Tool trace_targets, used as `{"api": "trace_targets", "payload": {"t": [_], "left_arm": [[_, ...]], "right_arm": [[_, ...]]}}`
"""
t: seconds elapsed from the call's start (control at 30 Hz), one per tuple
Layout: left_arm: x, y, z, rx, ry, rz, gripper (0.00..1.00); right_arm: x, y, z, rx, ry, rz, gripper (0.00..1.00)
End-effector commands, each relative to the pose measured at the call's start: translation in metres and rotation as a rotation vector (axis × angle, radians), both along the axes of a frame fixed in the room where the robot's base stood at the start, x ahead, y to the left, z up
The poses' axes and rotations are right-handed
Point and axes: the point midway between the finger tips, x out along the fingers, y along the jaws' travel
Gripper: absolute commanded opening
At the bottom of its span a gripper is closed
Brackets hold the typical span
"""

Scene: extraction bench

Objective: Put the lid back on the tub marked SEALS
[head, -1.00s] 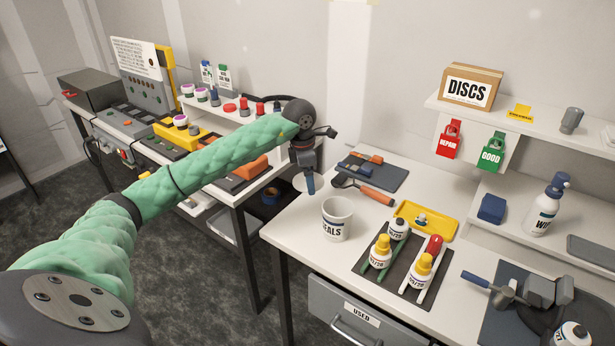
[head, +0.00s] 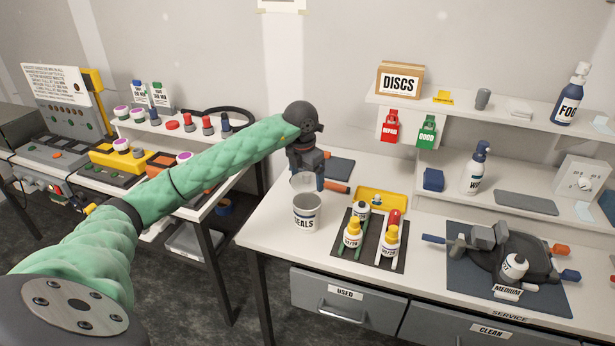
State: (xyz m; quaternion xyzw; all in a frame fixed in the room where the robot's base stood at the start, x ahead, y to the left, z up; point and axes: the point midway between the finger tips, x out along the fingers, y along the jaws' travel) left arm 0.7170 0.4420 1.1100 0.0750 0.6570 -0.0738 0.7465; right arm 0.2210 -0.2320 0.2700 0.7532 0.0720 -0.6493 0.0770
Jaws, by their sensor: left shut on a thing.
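The white tub marked SEALS (head: 306,217) stands upright near the left edge of the white bench. My left gripper (head: 307,179) points down just above and behind the tub's rim. It is shut on the pale round lid (head: 302,183), which shows as a tilted disc over the back of the tub's mouth. I cannot tell whether the lid touches the rim. My right gripper is out of view.
Right of the tub, a dark mat (head: 372,238) holds several bottles and tools. A yellow tray (head: 397,201) and an orange-handled tool (head: 336,187) lie behind. A pan-like fixture (head: 520,252) sits farther right. The bench front-left of the tub is clear.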

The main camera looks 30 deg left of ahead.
Motion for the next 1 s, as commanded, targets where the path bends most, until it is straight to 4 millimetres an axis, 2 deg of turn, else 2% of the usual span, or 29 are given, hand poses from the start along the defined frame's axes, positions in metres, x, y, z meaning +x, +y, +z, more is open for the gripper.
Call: {"api": "trace_targets", "payload": {"t": [0.1, 0.37, 0.93, 1.0], "left_arm": [[0.000, 0.001, 0.000, -0.007, 0.002, 0.101, 0.64], [0.000, 0.001, -0.003, -0.018, 0.004, 0.186, 0.64], [0.000, 0.001, -0.044, -0.018, 0.004, 0.185, 0.64], [0.000, 0.001, -0.047, -0.017, 0.004, 0.184, 0.64]], "right_arm": [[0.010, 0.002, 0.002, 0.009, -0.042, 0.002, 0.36], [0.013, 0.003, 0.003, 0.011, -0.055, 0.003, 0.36], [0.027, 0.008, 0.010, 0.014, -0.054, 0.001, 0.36], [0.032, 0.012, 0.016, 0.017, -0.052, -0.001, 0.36]]}}
